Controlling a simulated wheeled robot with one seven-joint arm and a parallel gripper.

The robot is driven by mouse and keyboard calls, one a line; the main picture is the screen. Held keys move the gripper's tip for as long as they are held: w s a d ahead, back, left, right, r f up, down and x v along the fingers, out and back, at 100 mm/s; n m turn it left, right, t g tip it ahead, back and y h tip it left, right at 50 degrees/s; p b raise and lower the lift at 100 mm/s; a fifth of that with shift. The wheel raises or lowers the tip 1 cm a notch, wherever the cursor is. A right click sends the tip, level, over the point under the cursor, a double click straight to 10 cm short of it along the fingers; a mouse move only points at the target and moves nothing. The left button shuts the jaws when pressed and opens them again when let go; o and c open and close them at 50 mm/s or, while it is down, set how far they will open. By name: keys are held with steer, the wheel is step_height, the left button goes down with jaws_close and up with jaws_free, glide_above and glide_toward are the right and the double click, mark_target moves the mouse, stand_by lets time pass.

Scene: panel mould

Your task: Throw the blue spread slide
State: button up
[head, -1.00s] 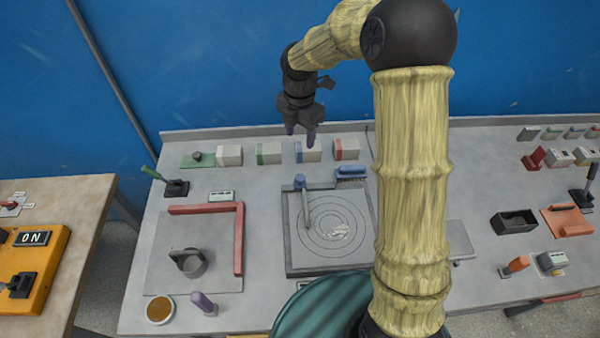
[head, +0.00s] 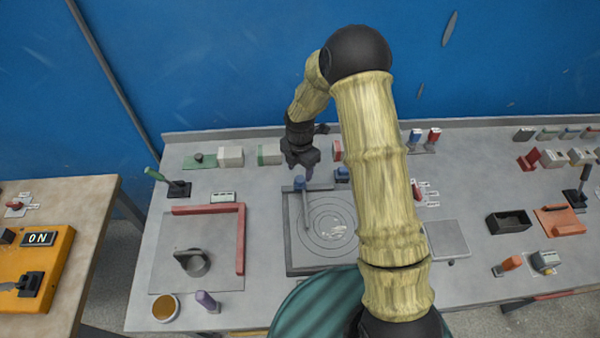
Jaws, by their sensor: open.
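A square grey plate (head: 292,262) with ring marks carries a grey bar with a blue knob (head: 300,183) at its far end. My gripper (head: 302,170) is open and empty, pointing down just above and behind this knob in the picture; I cannot tell whether they touch. A small blue upright piece (head: 416,137) stands beside a red one (head: 433,135) near the back wall, right of my arm. I cannot tell from the picture which blue part is the spread slide. A blue brush-like piece (head: 342,173) is partly hidden behind my arm.
White blocks (head: 231,156) line the back. A red angle bar (head: 240,240) and grey cup (head: 192,262) lie left on a flat plate. A dark box (head: 512,221) and orange piece (head: 566,221) are right.

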mark_target(300, 178)
steer(key=shift+f+p, duration=0.4)
steer(key=shift+f, duration=1.6)
jaws_close()
